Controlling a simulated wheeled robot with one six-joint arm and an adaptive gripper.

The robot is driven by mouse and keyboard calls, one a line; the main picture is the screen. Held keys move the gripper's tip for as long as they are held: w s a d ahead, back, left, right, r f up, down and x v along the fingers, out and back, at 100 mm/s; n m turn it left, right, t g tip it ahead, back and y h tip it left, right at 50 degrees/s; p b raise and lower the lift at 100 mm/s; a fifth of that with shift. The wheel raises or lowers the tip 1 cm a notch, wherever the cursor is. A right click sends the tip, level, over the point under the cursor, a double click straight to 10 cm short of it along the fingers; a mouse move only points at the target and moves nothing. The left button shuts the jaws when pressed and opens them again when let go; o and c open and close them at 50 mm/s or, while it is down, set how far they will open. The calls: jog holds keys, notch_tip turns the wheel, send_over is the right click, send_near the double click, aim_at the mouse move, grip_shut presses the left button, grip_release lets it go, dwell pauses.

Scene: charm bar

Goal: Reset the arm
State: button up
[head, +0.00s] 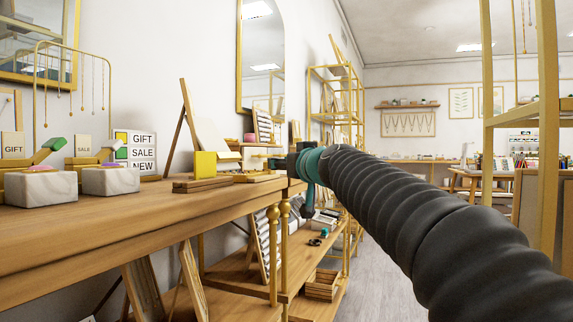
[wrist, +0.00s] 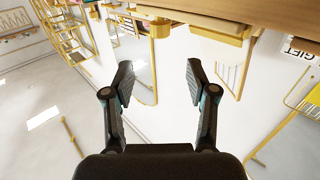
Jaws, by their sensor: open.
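My arm reaches forward from the lower right in the head view, and my gripper (head: 308,208) hangs at its far end, partly hidden by the arm, near the right end of the wooden counter (head: 150,224). In the wrist view my gripper (wrist: 158,85) shows two dark fingers spread apart with nothing between them. The wrist picture is upside down, with the counter (wrist: 235,15) along its top edge.
White stone blocks (head: 110,180), a sign (head: 143,153) and a yellow card (head: 205,165) stand on the counter. A lower shelf (head: 245,272) holds a wooden crate (head: 323,285). A gold rack (head: 546,130) rises at right. Grey floor (head: 375,255) is open beyond.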

jog(key=s+d+f+m+g+h+p, duration=0.1)
jog(key=s+d+f+g+h+p, duration=0.1)
jog(key=s+d+f, duration=0.4)
jog(key=s+d+f+m+g+h+p, duration=0.2)
jog(key=s+d+f+g+h+p, duration=0.1)
jog(key=s+f, duration=1.2)
jog(key=s+d+f+m+g+h+p, duration=0.2)
jog(key=s+d+f, duration=0.6)
jog(key=s, duration=1)
notch_tip(320, 180, down, 4)
jog(key=g+p, duration=0.2)
jog(key=g, duration=0.1)
jog(key=shift+d+r+g+h+p, duration=0.15)
jog(key=shift+d+g+h+p, duration=0.15)
jog(key=shift+g, duration=0.1)
